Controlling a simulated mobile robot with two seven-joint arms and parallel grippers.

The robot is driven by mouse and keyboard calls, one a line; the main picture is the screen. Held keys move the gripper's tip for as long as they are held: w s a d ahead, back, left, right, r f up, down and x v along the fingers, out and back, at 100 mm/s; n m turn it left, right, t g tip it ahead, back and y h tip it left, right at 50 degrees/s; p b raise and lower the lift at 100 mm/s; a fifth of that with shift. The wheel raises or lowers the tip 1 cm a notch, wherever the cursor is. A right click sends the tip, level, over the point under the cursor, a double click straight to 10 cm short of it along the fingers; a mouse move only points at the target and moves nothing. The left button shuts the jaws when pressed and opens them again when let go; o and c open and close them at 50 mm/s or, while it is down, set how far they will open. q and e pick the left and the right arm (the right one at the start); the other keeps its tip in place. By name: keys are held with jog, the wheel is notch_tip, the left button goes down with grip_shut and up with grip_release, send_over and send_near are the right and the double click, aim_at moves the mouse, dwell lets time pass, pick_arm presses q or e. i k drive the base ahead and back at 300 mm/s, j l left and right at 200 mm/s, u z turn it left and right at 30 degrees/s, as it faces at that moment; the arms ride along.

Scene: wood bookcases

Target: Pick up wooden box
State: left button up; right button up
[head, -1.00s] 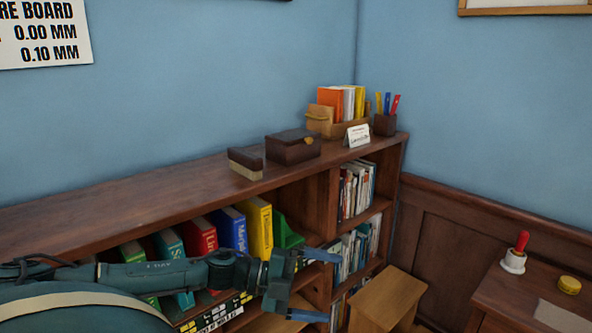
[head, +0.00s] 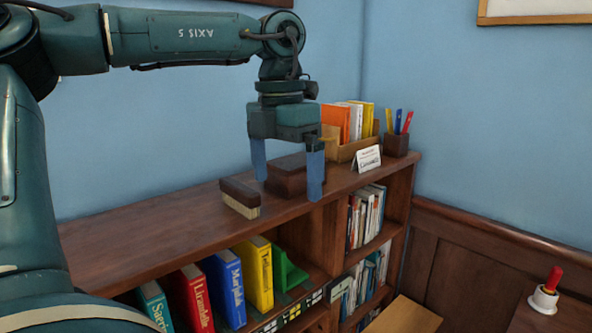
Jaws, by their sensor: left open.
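The wooden box (head: 288,177) is dark brown and sits on top of the bookcase (head: 150,232). My left gripper (head: 289,190) points down over it with its two blue fingers spread open. In the head view one finger shows to the left of the box and the other in front of its right side, hiding part of it. I cannot tell whether the fingers touch the box. My right gripper is not in view.
A brush with a dark back (head: 240,197) lies close left of the box. A card (head: 367,159), a file holder (head: 350,147) and a pen cup (head: 396,144) stand to the right. The bookcase top further left is clear.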

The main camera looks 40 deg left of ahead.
aim_at(287, 187)
jog(key=i+j, duration=0.4)
jog(key=j, duration=0.15)
jog(key=i+j, duration=0.35)
jog(key=j, duration=0.2)
